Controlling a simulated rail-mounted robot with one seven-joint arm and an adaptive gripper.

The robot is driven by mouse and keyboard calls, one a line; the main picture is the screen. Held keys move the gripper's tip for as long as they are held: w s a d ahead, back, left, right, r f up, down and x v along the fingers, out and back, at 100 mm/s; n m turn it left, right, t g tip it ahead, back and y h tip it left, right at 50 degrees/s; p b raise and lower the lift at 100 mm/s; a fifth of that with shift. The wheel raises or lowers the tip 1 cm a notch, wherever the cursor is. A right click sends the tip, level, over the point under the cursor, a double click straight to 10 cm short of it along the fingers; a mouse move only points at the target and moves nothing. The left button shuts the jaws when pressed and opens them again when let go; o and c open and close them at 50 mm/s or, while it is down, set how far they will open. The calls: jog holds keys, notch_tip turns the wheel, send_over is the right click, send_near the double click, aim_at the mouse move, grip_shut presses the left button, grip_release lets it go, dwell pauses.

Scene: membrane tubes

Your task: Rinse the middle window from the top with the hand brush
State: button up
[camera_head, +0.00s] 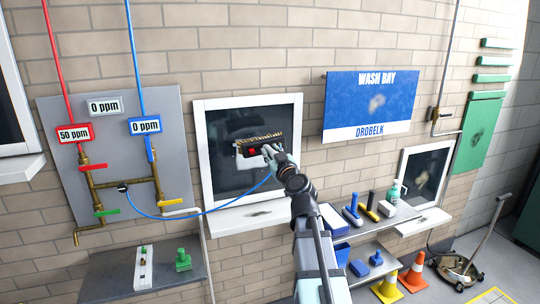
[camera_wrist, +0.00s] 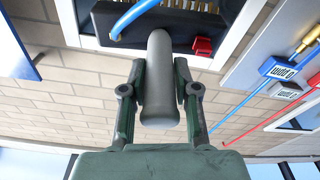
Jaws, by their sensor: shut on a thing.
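The middle window (camera_head: 228,178) has a white frame and dark glass. The hand brush (camera_head: 250,148) is a dark block with pale bristles and a red part, in front of the upper-middle glass. I cannot tell whether the bristles touch the pane. My gripper (camera_head: 272,153) is shut on the brush's grey handle. In the wrist view, my gripper (camera_wrist: 160,72) has a finger on each side of the grey handle (camera_wrist: 158,100), and the brush's dark body (camera_wrist: 150,30) lies beyond. A blue hose (camera_head: 215,209) runs from the brush to the pipework at left.
The pipe panel (camera_head: 55,130) at left has coloured valve handles and signs reading 50 ppm and 0 ppm. The window's sill (camera_head: 230,222) juts out below the glass.

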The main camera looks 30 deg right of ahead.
aim_at(265, 145)
jog(key=shift+w+r, duration=0.1)
jog(key=shift+w+d+p, duration=0.15)
jog(key=shift+w+p, duration=0.2)
jog(key=shift+w, duration=1)
jog(key=shift+w+d+p, duration=0.15)
jog(key=shift+w+p, duration=0.2)
jog(key=shift+w, duration=0.95)
jog(key=shift+f, duration=0.2)
